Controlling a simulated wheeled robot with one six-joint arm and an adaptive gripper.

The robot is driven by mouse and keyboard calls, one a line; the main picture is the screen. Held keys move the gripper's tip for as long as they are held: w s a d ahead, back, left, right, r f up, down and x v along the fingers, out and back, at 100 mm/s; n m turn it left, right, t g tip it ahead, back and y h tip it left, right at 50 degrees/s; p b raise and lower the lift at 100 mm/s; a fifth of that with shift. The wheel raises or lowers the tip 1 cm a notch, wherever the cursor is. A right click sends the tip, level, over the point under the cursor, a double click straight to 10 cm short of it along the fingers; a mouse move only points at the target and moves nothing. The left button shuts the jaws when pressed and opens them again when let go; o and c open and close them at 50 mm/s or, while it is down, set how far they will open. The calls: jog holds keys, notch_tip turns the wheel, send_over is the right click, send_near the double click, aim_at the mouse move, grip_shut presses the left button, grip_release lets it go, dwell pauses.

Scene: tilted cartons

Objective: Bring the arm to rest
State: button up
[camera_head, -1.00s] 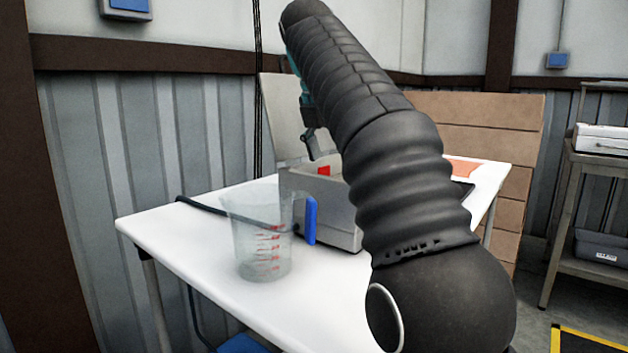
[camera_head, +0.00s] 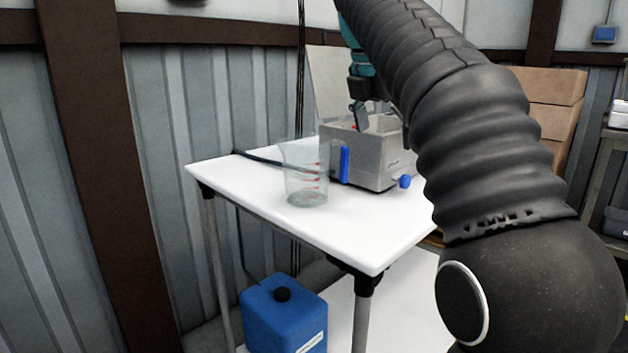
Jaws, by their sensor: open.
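My arm, in a black ribbed sleeve, rises from the lower right of the head view and bends up and to the left over the table. My gripper (camera_head: 359,100) hangs at its far end, above the grey open-topped box (camera_head: 362,160) on the white table (camera_head: 265,205). One dark finger shows against the box's opening. The other finger is hidden or too small to make out. I see nothing held in it.
A blue canister (camera_head: 284,315) is below the table. Brown cartons (camera_head: 548,100) are stacked behind my arm. The table's front is clear.

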jog(key=s+d+f+m+t+y, duration=0.1)
jog(key=s+d+f+m, duration=0.1)
jog(key=s+f+m, duration=1)
jog(key=s+d+f+m+t+y, duration=0.1)
jog(key=s+f+m+y, duration=0.1)
jog(key=s+f+m, duration=1.1)
notch_tip(320, 180, down, 6)
jog(key=shift+s+d+f, duration=0.15)
jog(key=shift+s+d, duration=0.1)
jog(key=shift+d, duration=0.15)
dwell(0.5)
